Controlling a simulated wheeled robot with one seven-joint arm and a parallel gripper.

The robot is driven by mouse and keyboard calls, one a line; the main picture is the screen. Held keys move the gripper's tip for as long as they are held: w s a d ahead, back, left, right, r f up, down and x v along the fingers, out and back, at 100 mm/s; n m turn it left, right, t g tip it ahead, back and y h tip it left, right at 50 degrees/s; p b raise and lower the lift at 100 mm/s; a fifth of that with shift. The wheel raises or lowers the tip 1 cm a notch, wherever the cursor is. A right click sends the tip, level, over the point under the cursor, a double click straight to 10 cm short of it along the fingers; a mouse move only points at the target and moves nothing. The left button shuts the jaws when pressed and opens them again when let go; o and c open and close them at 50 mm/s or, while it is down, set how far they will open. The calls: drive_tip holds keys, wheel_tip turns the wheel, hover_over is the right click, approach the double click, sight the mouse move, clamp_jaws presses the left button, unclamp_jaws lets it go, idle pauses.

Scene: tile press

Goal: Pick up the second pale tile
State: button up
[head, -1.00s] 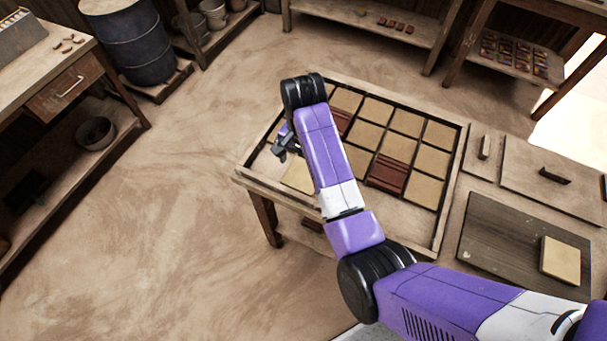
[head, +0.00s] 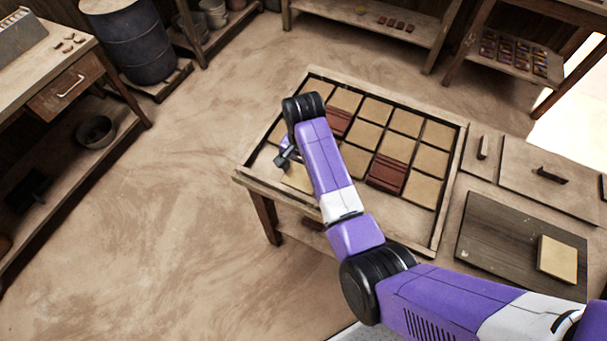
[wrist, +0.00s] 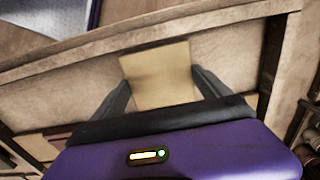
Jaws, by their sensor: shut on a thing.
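A pale square tile (wrist: 160,75) sits between the two dark fingers of my gripper (wrist: 164,88) in the wrist view. The fingers are shut on its two sides. In the head view the same tile (head: 298,180) is partly hidden by my purple arm, with my gripper (head: 287,160) over it at the left end of the wooden tray table (head: 452,190). I cannot tell whether the tile is clear of the surface. Another pale tile (head: 557,258) lies on the dark board (head: 490,238) at the right.
Several pale tiles (head: 376,110) fill the tray's grid, with dark red tiles (head: 388,175) among them. Flat wooden lids (head: 560,190) with handles lie at the right. A blue barrel (head: 125,45) stands back left. The floor left of the table is clear.

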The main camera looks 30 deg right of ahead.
drive_tip(key=shift+r, duration=0.15)
wheel_tip(320, 180, up, 14)
drive_tip(key=p, duration=0.4)
wheel_tip(320, 180, up, 6)
hover_over(303, 175)
idle(0.5)
